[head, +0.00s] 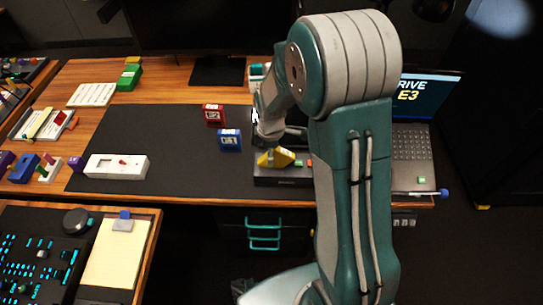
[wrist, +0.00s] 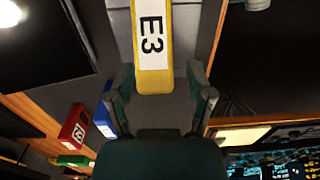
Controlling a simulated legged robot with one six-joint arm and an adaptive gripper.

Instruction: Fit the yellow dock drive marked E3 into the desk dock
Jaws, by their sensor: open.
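The yellow dock drive (head: 275,158) is at the dark desk dock (head: 283,182), tilted in the head view. I cannot tell how deep it sits in the dock. In the wrist view the yellow drive (wrist: 152,45) shows its white E3 label at the top centre, turned sideways. My gripper (head: 270,138) is just above the drive in the head view. In the wrist view my gripper (wrist: 158,85) is open, with a finger on each side of the drive's near end. The arm hides part of the space behind the dock.
A blue drive (head: 230,141) and a red drive (head: 214,115) stand left of the dock on the black mat (head: 150,130). A laptop (head: 412,145) reading DRIVE E3 is at right. A white box (head: 117,166) lies at the mat's left front. The mat's middle is clear.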

